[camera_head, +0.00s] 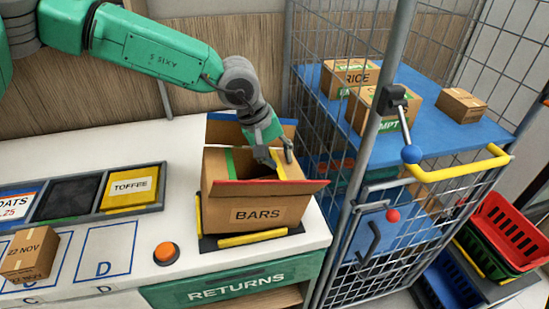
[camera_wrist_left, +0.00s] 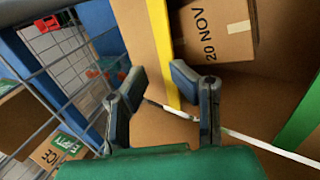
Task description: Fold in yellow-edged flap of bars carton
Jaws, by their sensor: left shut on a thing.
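The bars carton (camera_head: 250,216) stands upright on the white counter, with its opening facing up and its flaps open. Its yellow-edged flap (camera_head: 279,166) is on the right side of the opening; its yellow edge (camera_wrist_left: 163,52) also shows in the left wrist view. My left gripper (camera_head: 275,157) reaches down at the opening from above. In the wrist view its two fingers (camera_wrist_left: 158,92) stand on either side of this flap and are shut on it. The red-edged flap (camera_head: 265,186) leans outward at the front. A green edge (camera_head: 230,160) shows at the left. My right gripper is not in view.
A small box marked 20 NOV (camera_wrist_left: 215,30) shows beyond the yellow edge. A wire cage (camera_head: 345,200) with a blue shelf stands close at the right. An orange button (camera_head: 166,253) and a toffee bin (camera_head: 130,188) are to the left.

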